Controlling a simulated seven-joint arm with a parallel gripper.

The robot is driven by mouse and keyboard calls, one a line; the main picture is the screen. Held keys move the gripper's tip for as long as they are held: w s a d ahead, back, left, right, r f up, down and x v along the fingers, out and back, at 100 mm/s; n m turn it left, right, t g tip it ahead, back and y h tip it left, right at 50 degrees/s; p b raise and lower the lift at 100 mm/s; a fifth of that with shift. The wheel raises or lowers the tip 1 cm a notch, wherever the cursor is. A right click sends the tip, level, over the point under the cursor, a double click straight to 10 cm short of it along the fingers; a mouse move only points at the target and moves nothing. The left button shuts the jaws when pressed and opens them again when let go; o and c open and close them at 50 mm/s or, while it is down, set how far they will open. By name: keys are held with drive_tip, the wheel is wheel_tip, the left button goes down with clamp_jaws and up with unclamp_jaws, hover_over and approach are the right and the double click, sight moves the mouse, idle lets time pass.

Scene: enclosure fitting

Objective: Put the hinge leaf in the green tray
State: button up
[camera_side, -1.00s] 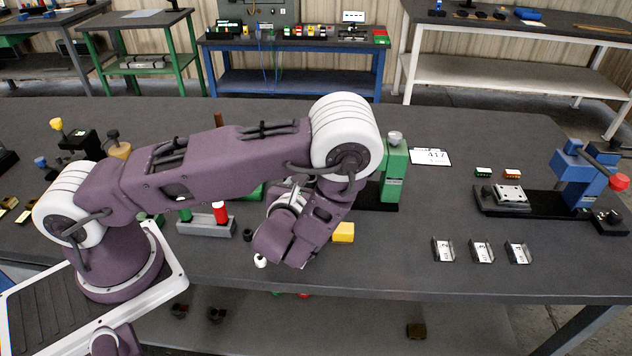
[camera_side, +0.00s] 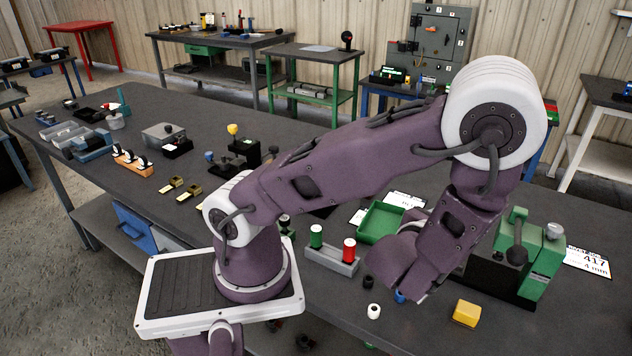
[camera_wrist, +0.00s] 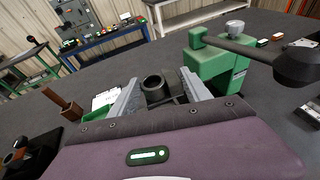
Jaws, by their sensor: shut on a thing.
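My gripper (camera_wrist: 160,82) shows in the wrist view, its two grey fingers on either side of a dark piece with a round hollow barrel (camera_wrist: 153,82). This piece seems to be the hinge leaf; its lower part is hidden by my wrist. The green tray (camera_side: 379,221) lies on the bench in the side view, left of my wrist and partly covered by it. The tray looks empty where it shows. My fingers and the held piece are hidden behind my wrist in the side view.
A green clamp fixture (camera_side: 525,255) stands right of my wrist and also in the wrist view (camera_wrist: 215,72). A grey holder (camera_side: 332,259) with green and red cylinders stands left.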

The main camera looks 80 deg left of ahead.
wheel_tip(320, 180, up, 5)
drive_tip(key=shift+f, duration=0.1)
drive_tip(key=s+a+r+n+g+y, duration=0.2)
drive_tip(key=a+n+g+y, duration=0.55)
drive_tip(key=a, duration=1.05)
drive_tip(key=s+a+f+n+g+h, duration=0.1)
drive_tip(key=s+a+n+g+h, duration=0.1)
drive_tip(key=s+a+n+g, duration=0.65)
drive_tip(key=s+a+n+g+h, duration=0.25)
drive_tip(key=s+a, duration=0.25)
drive_tip(key=a, duration=0.8)
drive_tip(key=s+a+f+n+g+h, duration=0.1)
drive_tip(key=s+a+n+g+h, duration=0.1)
drive_tip(key=s+a+n+g, duration=0.65)
drive_tip(key=a+f+m, duration=0.1)
drive_tip(key=f, duration=0.4)
drive_tip(key=w+f+m+t, duration=0.1)
drive_tip(key=f, duration=0.5)
drive_tip(key=a+f+m+t, duration=0.1)
drive_tip(key=f, duration=0.4)
drive_tip(key=shift+w+a+f, duration=0.25)
drive_tip(key=shift+w+a, duration=0.05)
drive_tip(key=shift+w, duration=0.05)
drive_tip(key=shift+f, duration=0.1)
drive_tip(key=o, duration=1.2)
drive_tip(key=shift+f, duration=0.1)
drive_tip(key=shift+o, duration=0.6)
